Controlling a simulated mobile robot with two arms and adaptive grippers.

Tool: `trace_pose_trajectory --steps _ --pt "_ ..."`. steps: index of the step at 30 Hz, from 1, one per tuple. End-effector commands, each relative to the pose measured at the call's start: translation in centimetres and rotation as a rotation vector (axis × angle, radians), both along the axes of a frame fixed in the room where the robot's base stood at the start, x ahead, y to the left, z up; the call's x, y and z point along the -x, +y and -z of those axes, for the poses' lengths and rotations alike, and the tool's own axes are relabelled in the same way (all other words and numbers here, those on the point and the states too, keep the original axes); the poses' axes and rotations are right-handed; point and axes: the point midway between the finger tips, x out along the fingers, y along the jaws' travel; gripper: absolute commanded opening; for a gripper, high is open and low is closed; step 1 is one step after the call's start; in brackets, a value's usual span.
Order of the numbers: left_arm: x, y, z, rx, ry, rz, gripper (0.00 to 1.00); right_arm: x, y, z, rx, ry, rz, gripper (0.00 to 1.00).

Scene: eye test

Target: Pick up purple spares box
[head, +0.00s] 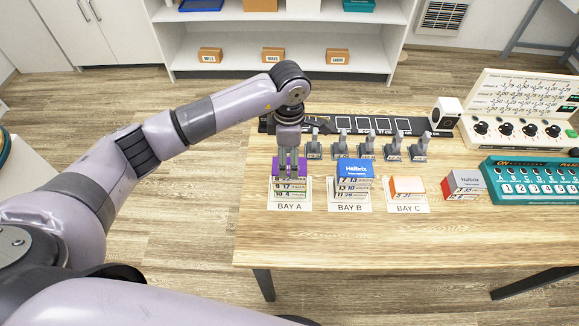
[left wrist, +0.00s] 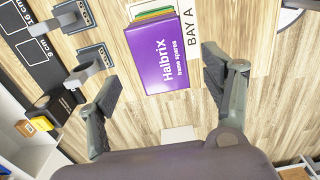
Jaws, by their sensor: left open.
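The purple spares box (head: 275,170) is at BAY A, the leftmost marked place on the table. In the left wrist view the purple box (left wrist: 165,62) shows its white "Halbrix frame spares" lettering, with green, yellow and orange edges at its far end. My left gripper (head: 289,172) points down over the box and hides part of it. In the left wrist view my left gripper (left wrist: 160,68) is open, its fingers apart on either side of the box with gaps. Fingertip height relative to the box is hard to tell. My right gripper is not in view.
A blue Halbrix box (head: 357,168) stands at BAY B and an orange box (head: 407,185) at BAY C. A red and grey box (head: 464,182) stands farther right, beside a teal panel (head: 535,182). Several grey clamp-like holders (head: 365,146) stand behind the bays. The table front (head: 370,240) is clear.

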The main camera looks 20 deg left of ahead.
Motion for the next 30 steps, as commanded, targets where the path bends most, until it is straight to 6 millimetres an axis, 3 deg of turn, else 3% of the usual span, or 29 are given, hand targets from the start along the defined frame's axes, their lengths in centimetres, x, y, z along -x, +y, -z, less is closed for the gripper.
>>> trace_pose_trajectory --steps 4,9,17,30 --pt "0.3 -0.1 1.9 -0.001 0.008 -0.002 0.73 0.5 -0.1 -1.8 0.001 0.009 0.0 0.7" --pt "0.2 -0.1 4.1 -0.001 0.004 -0.001 0.73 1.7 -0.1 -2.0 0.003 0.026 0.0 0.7" --pt "0.1 -0.1 4.6 -0.001 0.0 0.0 0.73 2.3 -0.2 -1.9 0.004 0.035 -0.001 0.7" --pt "0.1 -0.1 4.5 -0.001 0.001 0.0 0.45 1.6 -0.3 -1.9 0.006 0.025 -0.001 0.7"
